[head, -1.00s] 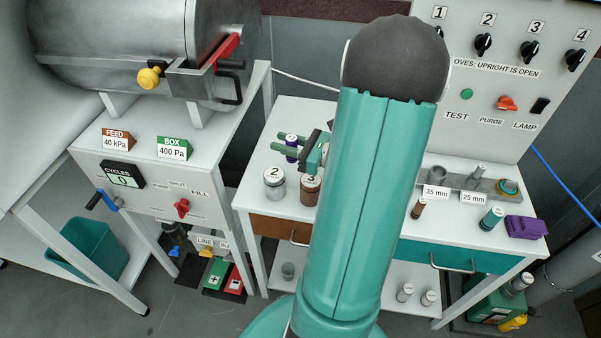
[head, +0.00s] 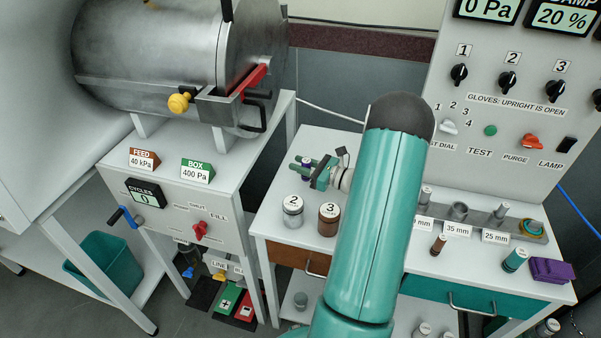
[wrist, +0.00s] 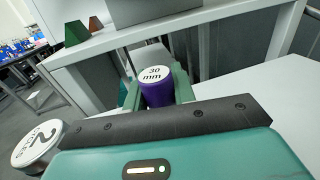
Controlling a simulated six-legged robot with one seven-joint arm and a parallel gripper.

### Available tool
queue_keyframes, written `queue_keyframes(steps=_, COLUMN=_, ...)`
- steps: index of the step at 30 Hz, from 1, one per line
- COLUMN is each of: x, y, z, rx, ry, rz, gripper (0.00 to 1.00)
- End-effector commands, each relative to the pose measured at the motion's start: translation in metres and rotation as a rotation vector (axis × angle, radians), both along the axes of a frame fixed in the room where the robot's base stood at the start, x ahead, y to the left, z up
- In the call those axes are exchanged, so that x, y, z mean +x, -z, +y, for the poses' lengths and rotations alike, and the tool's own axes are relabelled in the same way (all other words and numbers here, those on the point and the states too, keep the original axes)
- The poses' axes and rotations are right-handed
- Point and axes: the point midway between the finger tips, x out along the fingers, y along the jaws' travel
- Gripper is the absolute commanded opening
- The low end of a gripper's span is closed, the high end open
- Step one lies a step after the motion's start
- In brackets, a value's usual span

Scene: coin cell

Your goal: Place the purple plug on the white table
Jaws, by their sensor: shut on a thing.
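The purple plug (wrist: 157,94), with a white top marked 30 mm, is upright between the green fingers of my gripper (wrist: 158,90) in the wrist view. In the head view my gripper (head: 305,169) is shut on the plug (head: 306,161), mostly hidden by the fingers. They appear at the back left part of the white table (head: 425,262). I cannot tell whether the plug's base touches the tabletop; its lower part is hidden. The white table also shows in the wrist view (wrist: 270,95).
A silver can marked 2 (head: 292,212) and a brown can marked 3 (head: 328,219) stand close in front of my gripper. A rack (head: 485,218), a small brown plug (head: 438,244), a teal plug (head: 514,260) and a purple block (head: 552,270) are on the right.

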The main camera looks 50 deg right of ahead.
Motion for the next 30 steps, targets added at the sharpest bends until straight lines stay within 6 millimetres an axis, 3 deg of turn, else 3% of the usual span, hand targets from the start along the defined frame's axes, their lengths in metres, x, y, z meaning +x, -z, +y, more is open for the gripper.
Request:
queue_keyframes(steps=10, x=0.007, y=0.037, z=-0.003, rx=0.002, ry=-0.001, rz=0.002, gripper=0.04)
queue_keyframes(steps=21, x=0.006, y=0.041, z=-0.003, rx=0.000, ry=-0.001, rz=0.000, gripper=0.04)
queue_keyframes(steps=22, x=0.006, y=0.041, z=-0.003, rx=-0.001, ry=-0.001, rz=0.000, gripper=0.28)
queue_keyframes(steps=25, x=0.006, y=0.041, z=-0.003, rx=-0.001, ry=-0.001, rz=0.000, gripper=0.48)
queue_keyframes(steps=30, x=0.006, y=0.041, z=-0.003, rx=-0.001, ry=-0.001, rz=0.000, gripper=0.48)
